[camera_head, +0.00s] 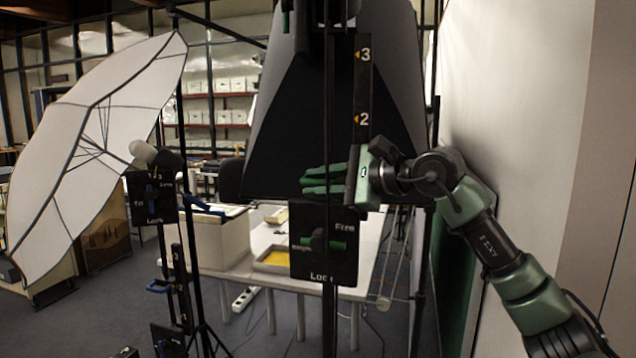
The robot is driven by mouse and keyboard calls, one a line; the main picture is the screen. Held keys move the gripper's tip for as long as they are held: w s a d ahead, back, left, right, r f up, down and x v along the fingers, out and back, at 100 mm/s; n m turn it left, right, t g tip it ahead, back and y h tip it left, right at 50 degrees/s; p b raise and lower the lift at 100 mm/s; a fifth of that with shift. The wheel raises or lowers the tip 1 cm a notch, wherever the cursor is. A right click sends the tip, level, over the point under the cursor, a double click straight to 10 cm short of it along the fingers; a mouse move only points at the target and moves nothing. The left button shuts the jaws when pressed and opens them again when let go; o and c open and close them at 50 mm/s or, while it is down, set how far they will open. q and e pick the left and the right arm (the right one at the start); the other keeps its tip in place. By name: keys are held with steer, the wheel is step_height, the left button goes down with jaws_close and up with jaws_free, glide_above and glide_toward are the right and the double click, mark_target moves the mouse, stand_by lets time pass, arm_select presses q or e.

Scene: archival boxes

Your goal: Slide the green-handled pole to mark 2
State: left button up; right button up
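The dark upright pole (328,120) stands in the middle of the view. Beside it is a black scale strip (362,85) with yellow arrows at marks 3 and 2, mark 3 higher. Below is a black panel (305,262) reading Free and Lock, with a green lever (338,245) lying about level. My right gripper (318,181) reaches in from the right, just above the panel and below mark 2. Its green fingers cross the pole's line; I cannot tell whether they are closed on a handle. My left gripper is out of view.
A second stand with a Free and Lock panel (150,198) and blue handles (204,207) is at left, before a white umbrella (95,150). A large black softbox (385,80) and white table (352,291) are behind. A pale wall (530,110) bounds the right.

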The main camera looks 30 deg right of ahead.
jaws_close()
steer(key=shift+s, duration=0.1)
steer(key=shift+f, duration=0.1)
stand_by(0.9)
